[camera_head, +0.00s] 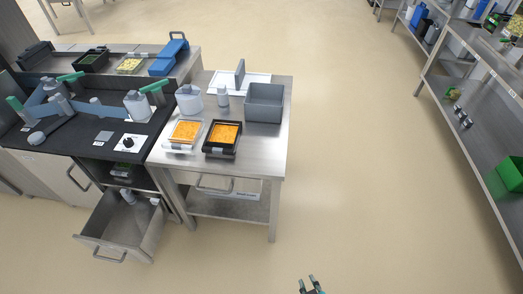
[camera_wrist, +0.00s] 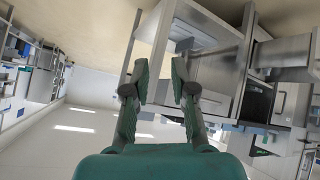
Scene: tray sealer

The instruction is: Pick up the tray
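Two trays of orange food stand side by side on the steel table near its front edge. One is a black tray (camera_head: 222,153); the other is a pale tray (camera_head: 182,146) to its left. In the head view, my gripper (camera_head: 312,284) is at the bottom edge, in front of the table and to its right, well apart from both trays. In the wrist view, my gripper (camera_wrist: 160,75) has its two fingers spread with nothing between them. The trays cannot be made out in the wrist view.
The steel table (camera_head: 262,150) also holds a grey bin (camera_head: 264,103), white bottles and a pale board. An open drawer (camera_head: 120,230) juts out at the lower left. Shelving (camera_head: 470,120) stands at the right. The floor between table and shelving is clear.

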